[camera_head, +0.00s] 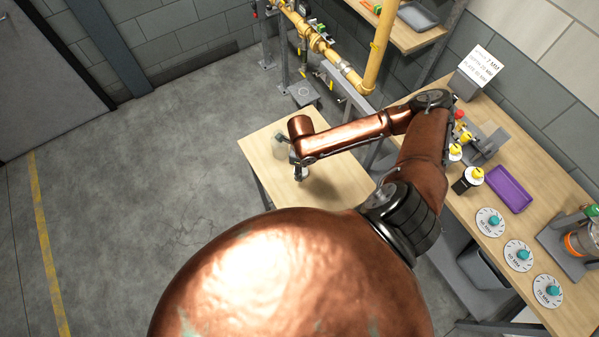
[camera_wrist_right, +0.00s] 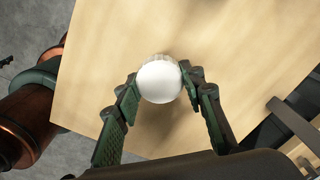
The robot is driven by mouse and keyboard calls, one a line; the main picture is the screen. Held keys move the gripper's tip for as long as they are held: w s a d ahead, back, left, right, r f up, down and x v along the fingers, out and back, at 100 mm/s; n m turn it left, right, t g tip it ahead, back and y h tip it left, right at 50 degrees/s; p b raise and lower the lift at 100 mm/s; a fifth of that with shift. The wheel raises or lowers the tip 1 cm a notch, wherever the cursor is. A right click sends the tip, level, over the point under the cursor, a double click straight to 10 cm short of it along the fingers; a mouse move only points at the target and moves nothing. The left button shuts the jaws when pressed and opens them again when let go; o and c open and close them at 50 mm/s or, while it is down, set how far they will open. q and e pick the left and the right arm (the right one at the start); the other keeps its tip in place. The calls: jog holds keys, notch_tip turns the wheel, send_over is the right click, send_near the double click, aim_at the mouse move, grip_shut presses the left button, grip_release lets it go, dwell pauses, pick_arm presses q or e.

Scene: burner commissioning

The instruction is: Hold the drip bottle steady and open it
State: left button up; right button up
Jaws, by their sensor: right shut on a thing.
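The drip bottle shows in the right wrist view as a round white top (camera_wrist_right: 159,82) with a paler ribbed edge, seen from above. My right gripper (camera_wrist_right: 160,84) is around it, with one dark green finger on each side, shut on it. Whether the cap is loose cannot be told. My left gripper does not show.
The workbench (camera_head: 490,242) at the right holds a purple tray (camera_head: 509,189), several marked discs (camera_head: 518,254) and a yellow-topped bottle (camera_head: 468,180). A yellow gas pipe (camera_head: 378,48) runs behind the small table. The floor (camera_head: 130,190) at the left is clear.

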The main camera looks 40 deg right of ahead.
jog(key=shift+w+f, duration=0.2)
jog(key=shift+f, duration=0.05)
notch_tip(320, 180, down, 3)
jog(key=shift+w+a+p, duration=0.1)
jog(key=shift+w+p, duration=0.05)
jog(key=shift+p, duration=0.4)
jog(key=shift+f, duration=0.25)
jog(key=shift+f, duration=0.15)
jog(key=o, duration=1.3)
